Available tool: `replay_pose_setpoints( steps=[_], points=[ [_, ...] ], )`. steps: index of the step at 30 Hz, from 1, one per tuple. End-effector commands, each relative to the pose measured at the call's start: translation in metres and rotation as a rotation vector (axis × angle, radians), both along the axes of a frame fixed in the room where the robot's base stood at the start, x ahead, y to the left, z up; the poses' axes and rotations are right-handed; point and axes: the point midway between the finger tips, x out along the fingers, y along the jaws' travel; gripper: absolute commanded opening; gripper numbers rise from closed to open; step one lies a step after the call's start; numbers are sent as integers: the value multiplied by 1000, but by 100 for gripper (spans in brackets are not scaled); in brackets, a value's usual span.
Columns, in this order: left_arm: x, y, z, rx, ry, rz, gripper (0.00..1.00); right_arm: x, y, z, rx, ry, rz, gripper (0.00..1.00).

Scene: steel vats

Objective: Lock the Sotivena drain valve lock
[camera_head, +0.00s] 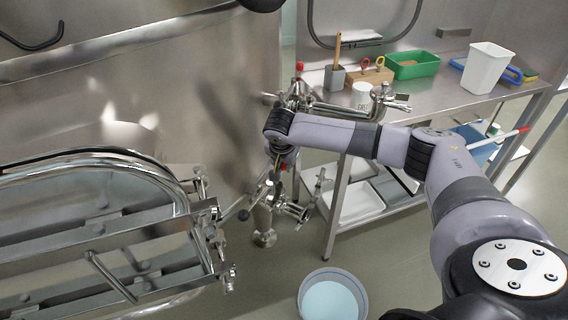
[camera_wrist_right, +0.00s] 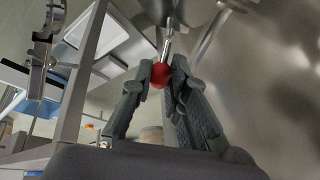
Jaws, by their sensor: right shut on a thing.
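My right gripper (camera_wrist_right: 152,92) is shut on a red ball knob (camera_wrist_right: 160,75) at the end of a thin metal rod in the right wrist view. In the head view this gripper (camera_head: 277,172) points down beside the steel vat, above the drain fittings (camera_head: 290,208), and my wrist hides most of what it holds. No label is readable, so I cannot tell from a name which valve this is. My left gripper is not in view.
The steel vat (camera_head: 190,75) stands at left with its open hatch (camera_head: 110,225). A bucket (camera_head: 333,298) is on the floor below the fittings. A steel table (camera_head: 440,95) at right holds a green tray (camera_head: 412,65) and a white container (camera_head: 486,68). A black-knobbed lever (camera_head: 243,215) sits near the hatch.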

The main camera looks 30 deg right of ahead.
Motion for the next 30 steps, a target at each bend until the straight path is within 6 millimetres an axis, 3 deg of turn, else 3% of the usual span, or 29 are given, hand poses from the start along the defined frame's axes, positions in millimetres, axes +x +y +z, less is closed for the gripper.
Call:
replay_pose_setpoints(
  steps=[18, 24, 30],
  points=[
    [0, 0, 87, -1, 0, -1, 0, -8, 12, 9, -191, -79, -2, 0],
    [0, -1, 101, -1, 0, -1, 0, -10, 17, 8, -286, -123, -2, 0],
    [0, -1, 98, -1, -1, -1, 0, -12, 22, 6, -403, -176, 0, 0]
  ],
)
